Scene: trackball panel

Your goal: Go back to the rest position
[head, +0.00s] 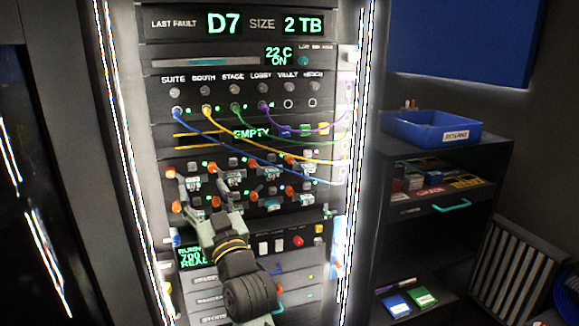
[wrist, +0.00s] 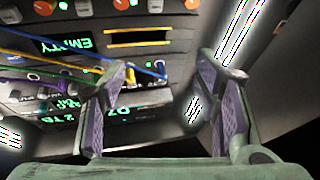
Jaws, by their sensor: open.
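My gripper (head: 203,185) is in front of the lower left of the rack panel in the head view, close to the orange knobs (head: 171,173). In the wrist view my gripper (wrist: 168,85) has its two fingers spread wide apart, with nothing between them. The rack panel (head: 165,140) carries a row of labelled jacks with blue, yellow, green and purple cables (head: 300,128). The panel shows upside down in the wrist view. I cannot tell whether a fingertip touches a knob.
A dark shelf cabinet (head: 470,215) stands to the right of the rack, with a blue bin (head: 430,127) on top. A slatted panel (head: 510,265) leans beside it. Bright light strips (head: 352,240) edge the rack. Cables droop across the panel above my gripper.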

